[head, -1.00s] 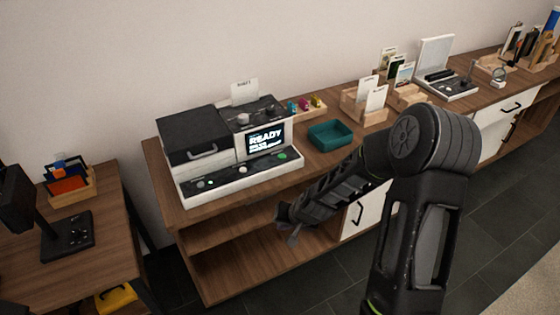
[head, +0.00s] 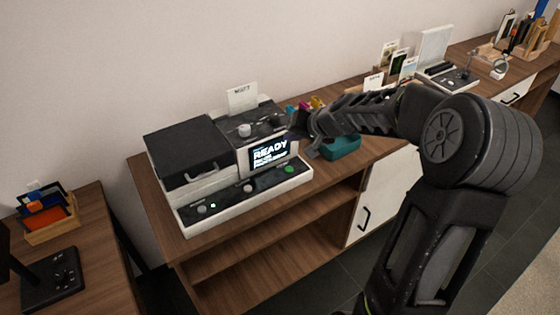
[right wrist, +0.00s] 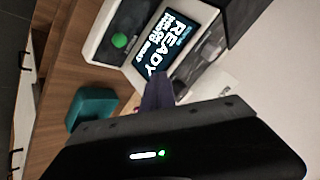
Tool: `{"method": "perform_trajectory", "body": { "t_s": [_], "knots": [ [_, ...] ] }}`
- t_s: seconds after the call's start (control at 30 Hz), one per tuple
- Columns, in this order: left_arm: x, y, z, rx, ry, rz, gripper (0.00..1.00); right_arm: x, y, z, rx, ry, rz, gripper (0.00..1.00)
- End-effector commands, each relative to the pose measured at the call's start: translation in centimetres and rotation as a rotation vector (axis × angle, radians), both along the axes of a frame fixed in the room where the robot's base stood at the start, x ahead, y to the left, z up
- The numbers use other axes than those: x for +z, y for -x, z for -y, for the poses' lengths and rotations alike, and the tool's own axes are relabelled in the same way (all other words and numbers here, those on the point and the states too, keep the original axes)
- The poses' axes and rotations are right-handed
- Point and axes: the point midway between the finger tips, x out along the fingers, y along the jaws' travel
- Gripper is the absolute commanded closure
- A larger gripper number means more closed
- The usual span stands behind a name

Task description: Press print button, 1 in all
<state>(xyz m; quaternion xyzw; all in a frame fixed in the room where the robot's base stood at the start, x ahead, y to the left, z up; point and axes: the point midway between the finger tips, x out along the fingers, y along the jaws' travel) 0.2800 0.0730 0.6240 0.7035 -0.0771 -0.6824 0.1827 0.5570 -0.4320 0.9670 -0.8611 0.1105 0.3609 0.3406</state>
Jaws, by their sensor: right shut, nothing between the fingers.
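The printer (head: 185,155) stands on the wooden cabinet, with a black lid and a white front panel. Its screen (head: 269,152) reads READY, with smaller text below. A green button (head: 289,168) sits at the right end of the front panel; it also shows in the right wrist view (right wrist: 119,40). A white knob-like control and small lights lie further left on the panel. My right gripper (head: 300,135) is shut and empty, raised just right of the screen, above and behind the green button and apart from it. My left gripper is not in view.
A teal tray (head: 342,147) sits right of the printer, partly behind my right arm. Card holders and a second device (head: 450,75) stand further right. A side table (head: 95,235) with a folder rack (head: 48,218) is at left.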

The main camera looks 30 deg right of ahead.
Motion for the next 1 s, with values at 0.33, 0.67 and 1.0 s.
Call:
{"method": "perform_trajectory", "body": {
  "t_s": [0.33,0.67,1.0],
  "knots": [
    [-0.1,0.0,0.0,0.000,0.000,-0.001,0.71,-0.2,0.0,0.0,0.000,-0.001,-0.001,1.00],
    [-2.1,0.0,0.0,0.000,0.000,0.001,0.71,-2.8,0.0,0.0,-0.001,-0.002,-0.002,1.00],
    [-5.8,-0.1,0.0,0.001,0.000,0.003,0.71,-7.4,0.0,0.0,-0.001,-0.001,-0.001,1.00]
  ]
}}
